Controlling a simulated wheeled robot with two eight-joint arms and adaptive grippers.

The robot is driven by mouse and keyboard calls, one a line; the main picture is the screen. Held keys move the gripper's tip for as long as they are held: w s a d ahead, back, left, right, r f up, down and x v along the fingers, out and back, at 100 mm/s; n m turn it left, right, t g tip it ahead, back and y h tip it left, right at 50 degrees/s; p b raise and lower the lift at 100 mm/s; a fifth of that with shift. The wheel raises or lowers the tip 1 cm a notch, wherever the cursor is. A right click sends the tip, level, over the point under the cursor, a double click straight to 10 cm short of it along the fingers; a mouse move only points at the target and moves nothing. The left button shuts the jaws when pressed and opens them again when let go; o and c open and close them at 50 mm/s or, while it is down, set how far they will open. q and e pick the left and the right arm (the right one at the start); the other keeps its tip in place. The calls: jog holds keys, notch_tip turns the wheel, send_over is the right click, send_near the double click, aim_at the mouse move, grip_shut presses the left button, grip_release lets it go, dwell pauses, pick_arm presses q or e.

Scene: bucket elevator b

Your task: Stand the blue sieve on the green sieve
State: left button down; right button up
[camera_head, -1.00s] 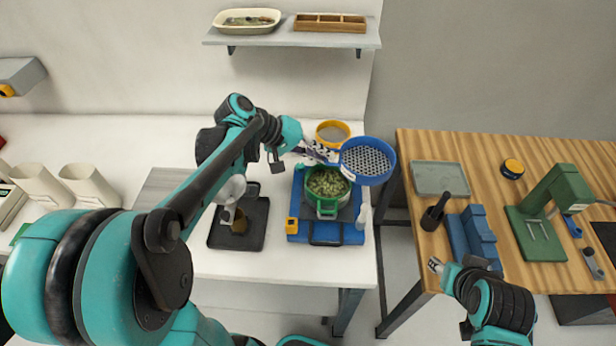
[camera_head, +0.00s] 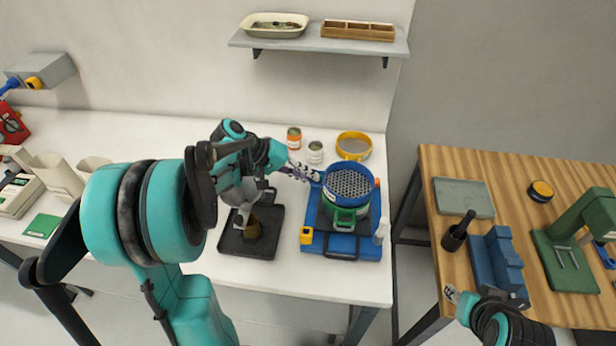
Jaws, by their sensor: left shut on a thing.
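The blue sieve (camera_head: 349,182), with a perforated floor, is directly above the green sieve (camera_head: 346,214). Its underside looks at or very near the green rim; I cannot tell whether it is fully seated. My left gripper (camera_head: 316,174) is shut on the left edge of the blue sieve. The green sieve stands on a blue machine base (camera_head: 341,243), and its inside is hidden by the blue sieve. My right gripper (camera_head: 452,293) is low at the right, by the wooden table's front edge, away from both sieves; its jaw state is unclear.
A yellow-rimmed sieve (camera_head: 354,146) and two small cans (camera_head: 315,152) stand behind. A black tray (camera_head: 250,243) with a brown cup lies to the left. A white bottle (camera_head: 382,231) stands close at the base's right. A shelf (camera_head: 318,38) hangs above.

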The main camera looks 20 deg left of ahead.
pick_arm(q)
jog(key=shift+f+b, duration=0.35)
jog(key=c, duration=2.1)
grip_release()
jog(key=o, duration=0.4)
jog(key=shift+r, duration=0.15)
